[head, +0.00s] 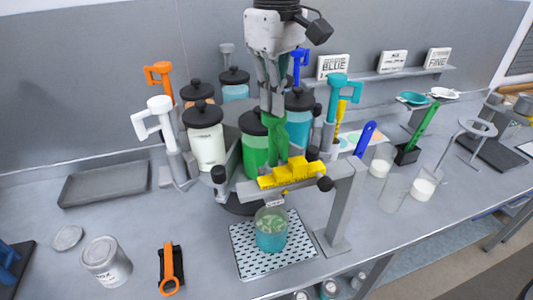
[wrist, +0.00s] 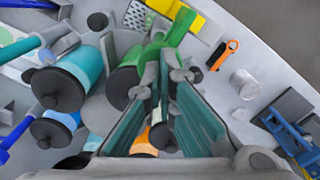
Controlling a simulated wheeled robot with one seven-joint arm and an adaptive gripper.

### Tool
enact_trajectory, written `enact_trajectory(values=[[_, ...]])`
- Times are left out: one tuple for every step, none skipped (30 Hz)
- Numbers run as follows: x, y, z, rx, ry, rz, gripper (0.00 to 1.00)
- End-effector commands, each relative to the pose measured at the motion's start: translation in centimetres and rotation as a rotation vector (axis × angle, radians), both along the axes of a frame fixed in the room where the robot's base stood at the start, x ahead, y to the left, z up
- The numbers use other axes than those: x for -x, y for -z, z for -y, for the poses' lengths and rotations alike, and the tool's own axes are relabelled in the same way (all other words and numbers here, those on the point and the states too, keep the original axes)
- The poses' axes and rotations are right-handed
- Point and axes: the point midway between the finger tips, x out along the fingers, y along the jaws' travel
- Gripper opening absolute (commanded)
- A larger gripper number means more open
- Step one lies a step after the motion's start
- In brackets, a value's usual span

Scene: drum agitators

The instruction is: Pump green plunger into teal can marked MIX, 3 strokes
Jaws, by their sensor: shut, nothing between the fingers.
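My gripper (head: 272,110) is shut and empty, pointing down at the top of the green plunger (head: 274,140), which stands by the dark-lidded green jar (head: 256,155). Its fingertips look at or just above the plunger; I cannot tell whether they touch. In the wrist view the fingers (wrist: 162,62) end near the green plunger handle (wrist: 178,28). A teal can (head: 271,240) stands upright on the perforated grate (head: 243,250), below the yellow bar (head: 292,173). Green patches show at its top; its marking is not legible.
White, teal, blue and orange plungers and dark-lidded jars ring the green one closely. An orange tool (head: 168,265), a metal can (head: 105,262) and an empty grey tray (head: 104,184) lie left. Clear beakers (head: 394,192) and a stand (head: 478,128) are right.

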Motion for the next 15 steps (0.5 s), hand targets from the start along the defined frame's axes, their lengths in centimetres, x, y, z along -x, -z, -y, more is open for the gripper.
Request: enact_trajectory(values=[[0.0, 0.3, 0.0, 0.001, 0.000, -0.002, 0.00], [0.0, 0.4, 0.0, 0.001, 0.000, -0.002, 0.00], [0.0, 0.5, 0.0, 0.001, 0.000, -0.002, 0.00], [0.0, 0.7, 0.0, 0.001, 0.000, -0.002, 0.00], [0.0, 0.8, 0.0, 0.001, 0.000, -0.002, 0.00], [0.0, 0.9, 0.0, 0.001, 0.000, -0.003, 0.00], [0.0, 1.1, 0.0, 0.001, 0.000, -0.003, 0.00], [0.0, 1.2, 0.0, 0.001, 0.000, -0.003, 0.00], [0.0, 1.3, 0.0, 0.001, 0.000, -0.003, 0.00], [0.0, 1.4, 0.0, 0.001, 0.000, -0.003, 0.00], [0.0, 1.5, 0.0, 0.001, 0.000, -0.003, 0.00], [0.0, 1.7, 0.0, 0.001, 0.000, -0.003, 0.00], [0.0, 1.8, 0.0, 0.001, 0.000, -0.003, 0.00], [0.0, 1.9, 0.0, 0.001, 0.000, -0.003, 0.00], [0.0, 2.0, 0.0, 0.001, 0.000, -0.003, 0.00]])
